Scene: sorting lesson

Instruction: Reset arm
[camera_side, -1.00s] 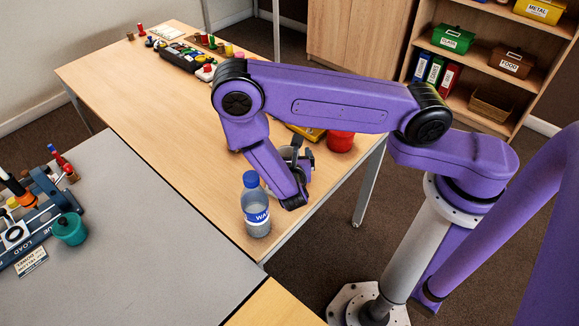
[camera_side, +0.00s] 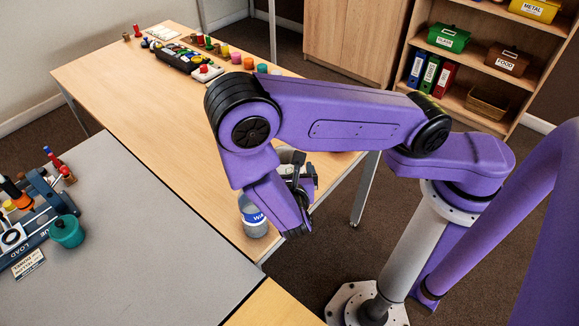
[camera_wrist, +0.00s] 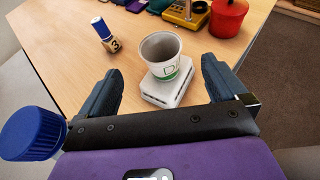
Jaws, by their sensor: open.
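My gripper (camera_wrist: 160,68) is open and empty, its two dark fingers spread apart in the wrist view. A white paper cup (camera_wrist: 161,52) with a green mark stands upright on a small white block-like base (camera_wrist: 170,88), ahead of and between the fingers. I cannot tell the gap between fingers and cup. In the side view, my purple arm hangs over the table's near end and hides most of the cup.
A blue-topped cylinder (camera_wrist: 102,30) on a wooden piece marked 3, a yellow device (camera_wrist: 186,12) and a red pot (camera_wrist: 228,18) stand beyond the cup. The wooden table's middle (camera_side: 150,105) is clear. A grey table (camera_side: 135,240) adjoins at left; shelves (camera_side: 480,75) stand behind.

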